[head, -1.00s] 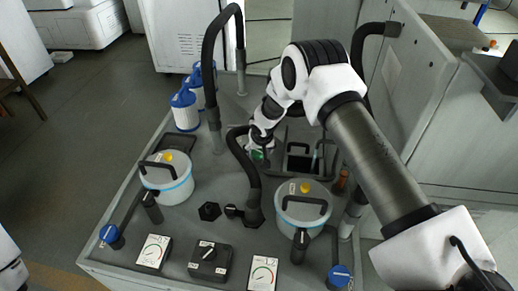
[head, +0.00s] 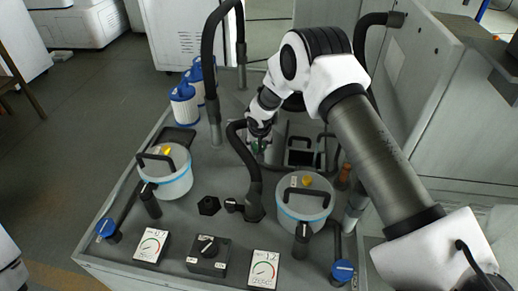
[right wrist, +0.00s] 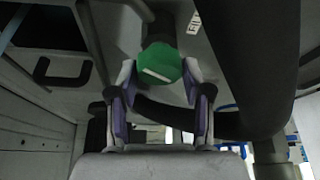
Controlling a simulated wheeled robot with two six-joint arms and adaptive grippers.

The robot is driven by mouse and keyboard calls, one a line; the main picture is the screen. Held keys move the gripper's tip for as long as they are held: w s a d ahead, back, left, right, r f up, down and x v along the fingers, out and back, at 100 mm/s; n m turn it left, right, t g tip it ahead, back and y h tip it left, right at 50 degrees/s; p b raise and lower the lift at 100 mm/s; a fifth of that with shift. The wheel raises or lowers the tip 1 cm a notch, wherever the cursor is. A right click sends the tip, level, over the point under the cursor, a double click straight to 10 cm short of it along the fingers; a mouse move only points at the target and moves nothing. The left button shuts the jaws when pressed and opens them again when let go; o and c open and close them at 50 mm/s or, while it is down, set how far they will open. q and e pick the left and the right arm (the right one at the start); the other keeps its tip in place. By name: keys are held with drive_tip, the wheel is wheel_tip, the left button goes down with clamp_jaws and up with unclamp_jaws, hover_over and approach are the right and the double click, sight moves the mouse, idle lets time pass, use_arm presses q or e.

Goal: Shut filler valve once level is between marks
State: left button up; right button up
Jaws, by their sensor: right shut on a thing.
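The filler valve shows a green handle (right wrist: 161,66) with a pale bar on its face in the right wrist view. My right gripper (right wrist: 158,95) is shut on this handle, one purple-padded finger on each side. In the head view my right gripper (head: 258,141) reaches down beside a black hose at the middle of the bench, and only a little green shows below it. The level and its marks cannot be made out in either view. My left gripper is not in view.
Two lidded canisters (head: 166,173) (head: 304,199) stand on the grey bench, with black hoses (head: 213,75) rising from it. A recessed opening (head: 301,158) lies right of my gripper. Dial gauges (head: 150,246) (head: 264,268), a black switch box (head: 208,257) and blue knobs (head: 107,229) line the front.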

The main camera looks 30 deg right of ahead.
drive_tip(key=m+b, duration=0.1)
drive_tip(key=b, duration=0.1)
drive_tip(key=m+g+h+b, duration=0.1)
drive_tip(key=m+b, duration=0.1)
drive_tip(key=b, duration=0.1)
drive_tip(key=m+b, duration=0.2)
drive_tip(key=b, duration=0.1)
drive_tip(key=shift+a+f+h, duration=0.2)
drive_tip(key=shift+f+h, duration=0.2)
drive_tip(key=m, duration=0.1)
drive_tip(key=m+g+b, duration=0.1)
drive_tip(key=m, duration=0.1)
drive_tip(key=shift+w+r, duration=0.15)
drive_tip(key=shift+r, duration=0.05)
drive_tip(key=shift+r+m+g+h, duration=0.1)
drive_tip(key=shift+m+g+h, duration=0.5)
drive_tip(key=shift+m, duration=1.2)
drive_tip(key=shift+w+b, duration=0.1)
drive_tip(key=shift+b, duration=0.2)
drive_tip(key=o, duration=1.2)
drive_tip(key=shift+c, duration=0.2)
drive_tip(key=w+v, duration=0.1)
drive_tip(key=v, duration=1.1)
drive_tip(key=shift+s, duration=0.25)
